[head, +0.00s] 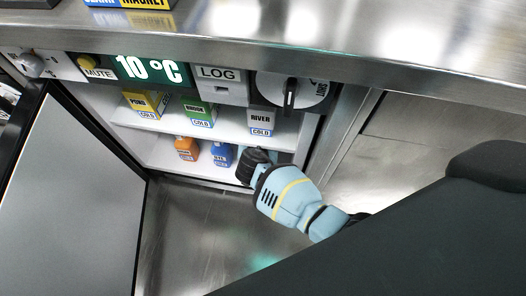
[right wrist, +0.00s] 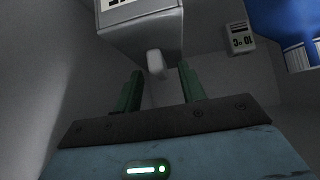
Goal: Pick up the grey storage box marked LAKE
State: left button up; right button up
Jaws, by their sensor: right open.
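My right gripper (head: 254,164) reaches into the lower right of the open cold compartment in the head view. In the right wrist view its dark green fingers (right wrist: 158,88) are apart with nothing between them. A grey box (right wrist: 145,35) with a pale tab (right wrist: 155,63) on its near side is just ahead of and above the fingers. The top of this box and most of its label are cut off, so I cannot read LAKE. In the head view that spot is hidden by my right gripper. My left gripper is not in view.
The upper shelf holds a yellow POND box (head: 146,103), a green box (head: 200,113) and a grey RIVER box (head: 261,121). An orange bottle (head: 187,149) and a blue bottle (head: 222,154), also in the right wrist view (right wrist: 285,25), stand below. The open door (head: 70,200) is at left.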

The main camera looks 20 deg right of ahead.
grip_shut()
jog(key=shift+r, duration=0.1)
dwell(0.6)
